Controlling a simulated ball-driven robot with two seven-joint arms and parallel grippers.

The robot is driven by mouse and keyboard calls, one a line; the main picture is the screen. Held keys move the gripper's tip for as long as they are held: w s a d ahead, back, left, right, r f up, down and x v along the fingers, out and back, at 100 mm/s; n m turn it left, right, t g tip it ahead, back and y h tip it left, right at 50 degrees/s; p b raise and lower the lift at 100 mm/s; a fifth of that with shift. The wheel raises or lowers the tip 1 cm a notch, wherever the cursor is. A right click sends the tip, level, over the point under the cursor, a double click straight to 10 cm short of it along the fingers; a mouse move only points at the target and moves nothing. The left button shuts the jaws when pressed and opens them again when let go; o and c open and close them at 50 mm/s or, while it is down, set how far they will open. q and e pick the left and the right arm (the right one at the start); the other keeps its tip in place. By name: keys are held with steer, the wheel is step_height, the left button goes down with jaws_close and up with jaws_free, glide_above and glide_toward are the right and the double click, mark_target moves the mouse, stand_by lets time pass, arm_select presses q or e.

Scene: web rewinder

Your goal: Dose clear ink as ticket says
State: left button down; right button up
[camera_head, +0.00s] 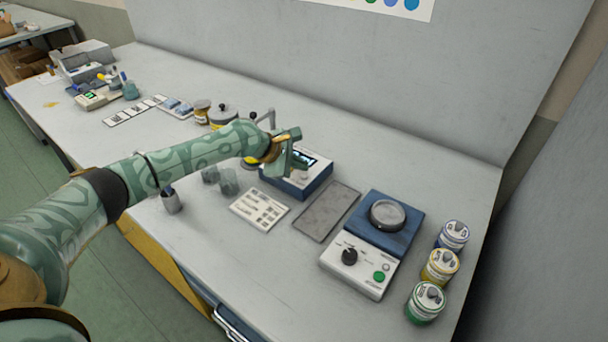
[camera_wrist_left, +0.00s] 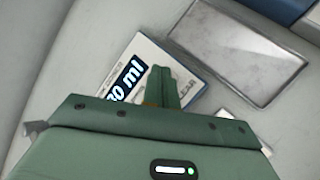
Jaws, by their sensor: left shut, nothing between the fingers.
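My left gripper (camera_head: 292,156) is shut and empty, over the blue-and-white device with a dark screen (camera_head: 312,181). In the left wrist view the shut fingers (camera_wrist_left: 161,88) stand in front of a white panel (camera_wrist_left: 150,55). Its black display (camera_wrist_left: 127,80) reads "0 ml" with a leading digit that is hard to read. A printed white card (camera_head: 259,209), perhaps the ticket, lies flat in front of the device. Two translucent grey cups (camera_head: 229,181) stand left of the device. I cannot tell which container holds clear ink. My right gripper is not in view.
A grey slab (camera_head: 326,211) lies right of the card. A blue-and-white machine with a round plate (camera_head: 388,214) stands beyond it. Blue, yellow and green-banded cans (camera_head: 440,267) line the right edge. A dark cup (camera_head: 171,201) stands near the front edge.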

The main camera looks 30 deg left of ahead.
arm_select(q)
steer(key=shift+f+p, duration=0.3)
steer(key=shift+p, duration=0.05)
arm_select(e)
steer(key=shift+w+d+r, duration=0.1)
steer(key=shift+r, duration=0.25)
arm_select(q)
steer(key=shift+f, duration=0.5)
stand_by(0.5)
